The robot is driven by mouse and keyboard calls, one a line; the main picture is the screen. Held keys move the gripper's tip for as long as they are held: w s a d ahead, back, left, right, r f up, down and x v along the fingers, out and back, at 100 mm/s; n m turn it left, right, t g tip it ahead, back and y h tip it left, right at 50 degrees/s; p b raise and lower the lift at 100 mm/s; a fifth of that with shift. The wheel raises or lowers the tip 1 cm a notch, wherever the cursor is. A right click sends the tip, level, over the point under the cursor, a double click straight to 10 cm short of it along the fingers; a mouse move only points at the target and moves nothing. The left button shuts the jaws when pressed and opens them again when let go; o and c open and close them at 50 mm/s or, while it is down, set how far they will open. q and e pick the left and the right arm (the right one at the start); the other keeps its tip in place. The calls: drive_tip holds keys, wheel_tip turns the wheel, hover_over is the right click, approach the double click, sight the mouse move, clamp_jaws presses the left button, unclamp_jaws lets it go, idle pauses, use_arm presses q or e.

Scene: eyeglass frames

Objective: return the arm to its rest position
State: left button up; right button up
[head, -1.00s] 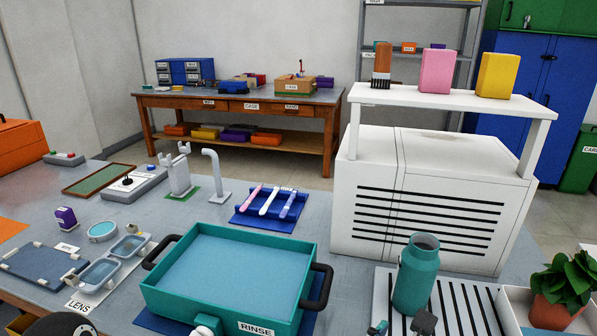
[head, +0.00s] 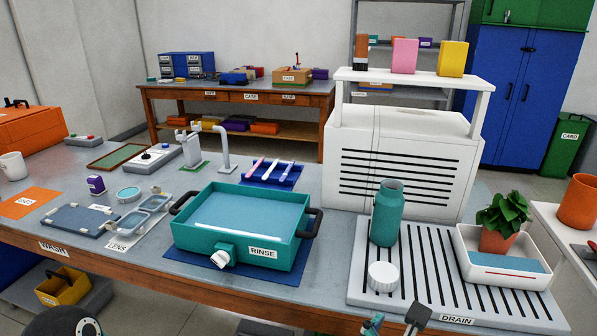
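My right gripper (head: 395,322) shows only by its tips at the bottom edge, a teal one and a dark grey one. They stand apart with nothing visible between them, in front of the bench's front edge. The rest of the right arm is out of frame. A dark round part of my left arm (head: 72,325) shows at the bottom left corner. My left gripper is not in view.
The teal rinse tub (head: 247,258) sits on the bench. The drain rack (head: 447,262) holds a teal bottle (head: 386,215), a white cap (head: 382,277) and a white planter tray (head: 492,277). A blue lens case tray (head: 80,216) lies left. A white cabinet (head: 400,165) stands behind.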

drive_tip(key=w+d+f+n+g+h+p, duration=0.15)
drive_tip(key=d+f+g+p, duration=0.25)
drive_tip(key=d+f+p, duration=0.45)
wheel_tip(320, 180, down, 11)
drive_tip(key=d+n+y+p, duration=0.2)
drive_tip(key=n+y, duration=0.2)
drive_tip(key=n, duration=0.7)
use_arm(q)
wheel_tip(320, 180, up, 11)
drive_tip(key=shift+s+a+p, duration=0.15)
drive_tip(key=shift+s+p, duration=0.15)
drive_tip(key=shift+p, duration=0.05)
use_arm(e)
drive_tip(key=s+a+f+n+g+y, duration=0.2)
drive_tip(key=s+a+n+y, duration=0.1)
drive_tip(key=n, duration=0.6)
drive_tip(key=s+a+f+n+g+y, duration=0.2)
drive_tip(key=s+a+n, duration=0.3)
drive_tip(key=n, duration=0.5)
drive_tip(key=s+a+f+n+g+y, duration=0.1)
drive_tip(key=s+a+f+n+y, duration=0.3)
drive_tip(key=a+n, duration=0.3)
drive_tip(key=n, duration=0.3)
drive_tip(key=shift+s+a+f+g, duration=0.2)
drive_tip(key=shift+a+f+g, duration=0.1)
drive_tip(key=shift+g, duration=0.1)
